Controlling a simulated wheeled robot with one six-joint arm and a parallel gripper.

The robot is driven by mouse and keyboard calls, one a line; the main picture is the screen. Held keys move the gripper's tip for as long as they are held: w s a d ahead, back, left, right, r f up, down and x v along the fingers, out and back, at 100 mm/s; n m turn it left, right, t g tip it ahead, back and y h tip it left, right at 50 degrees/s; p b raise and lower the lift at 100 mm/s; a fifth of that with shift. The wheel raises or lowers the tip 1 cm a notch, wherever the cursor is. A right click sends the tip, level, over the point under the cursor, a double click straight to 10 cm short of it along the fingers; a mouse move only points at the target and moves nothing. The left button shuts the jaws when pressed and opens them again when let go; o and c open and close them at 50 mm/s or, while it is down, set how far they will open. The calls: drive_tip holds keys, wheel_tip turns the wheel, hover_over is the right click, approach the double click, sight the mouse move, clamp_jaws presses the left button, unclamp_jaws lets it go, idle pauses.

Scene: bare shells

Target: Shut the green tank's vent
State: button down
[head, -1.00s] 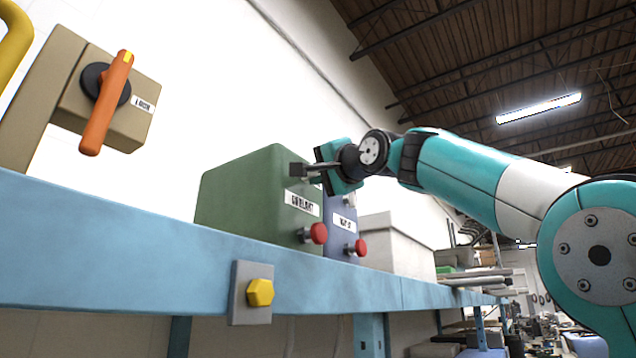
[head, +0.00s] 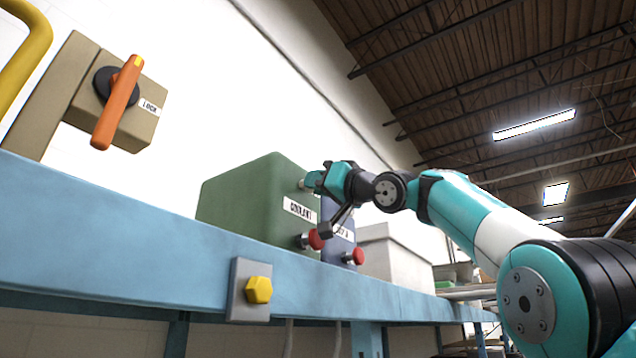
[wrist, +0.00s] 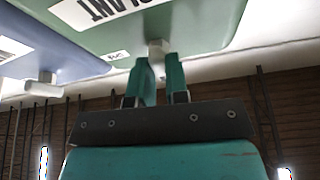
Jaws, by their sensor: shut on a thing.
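The green tank (head: 245,205), with a label that seems to read COOLANT, stands on the blue bench. A small pale knob, its vent (head: 303,184), sticks out of its front, high near the right edge. My gripper (head: 313,180) is at this knob, its teal fingers closed on it. In the wrist view, the vent (wrist: 158,46) shows between the two fingertips (wrist: 160,68) against the green tank face (wrist: 195,28). A small label with unclear lettering is beside it. The fingers hide part of the knob, so its turn position cannot be told.
A red-capped valve (head: 316,239) is low on the green tank. The blue tank (head: 333,245), partly behind my wrist, has its own red cap (head: 357,257). An orange lever (head: 118,103) marked LOCK is at left. A yellow hex knob (head: 258,290) is on the blue bench edge (head: 130,245).

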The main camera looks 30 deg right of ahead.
drive_tip(key=shift+d+r+n+y, duration=0.15)
drive_tip(key=shift+r+n+y, duration=0.1)
drive_tip(key=shift+n+y, duration=0.45)
drive_tip(key=shift+n, duration=0.5)
drive_tip(key=c, duration=1.1)
unclamp_jaws()
drive_tip(key=shift+w+f, duration=0.1)
drive_tip(key=shift+f, duration=0.1)
drive_tip(key=shift+s+f, duration=0.15)
drive_tip(key=shift+s, duration=0.05)
drive_tip(key=shift+r+b+v, duration=0.15)
drive_tip(key=shift+b+v, duration=1.75)
drive_tip(key=shift+v, duration=2.3)
drive_tip(key=shift+r+b+v, duration=0.2)
drive_tip(key=shift+b+v, duration=1.65)
drive_tip(key=shift+v, duration=2.4)
drive_tip(key=shift+d, duration=0.15)
